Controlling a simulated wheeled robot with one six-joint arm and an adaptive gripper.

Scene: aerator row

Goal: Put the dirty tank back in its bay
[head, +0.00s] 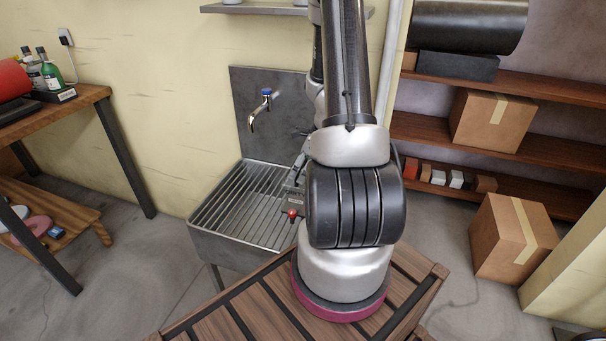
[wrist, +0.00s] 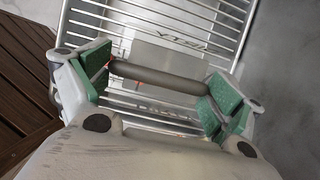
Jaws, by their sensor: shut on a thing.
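My gripper (wrist: 160,78) has green pads, which are shut on the two ends of a dark grey round bar that looks like the handle of the dirty tank. Beyond the bar, a pale grey panel (wrist: 160,52) with partly readable lettering, seemingly the tank's, shows against the metal slats. The tank's full shape is hidden by my gripper. In the head view my arm hides most of the gripper; a small dark part with a red knob (head: 292,213) shows over the sink's right side. I cannot tell whether the tank touches the slats. I cannot make out its bay.
The slatted metal sink (head: 225,245) stands against the wall under a tap (head: 260,108). A wooden slatted top (head: 215,325) is in front of it. Shelves with cardboard boxes (head: 492,120) are at right, another box (head: 512,240) on the floor. A workbench (head: 85,98) is at left.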

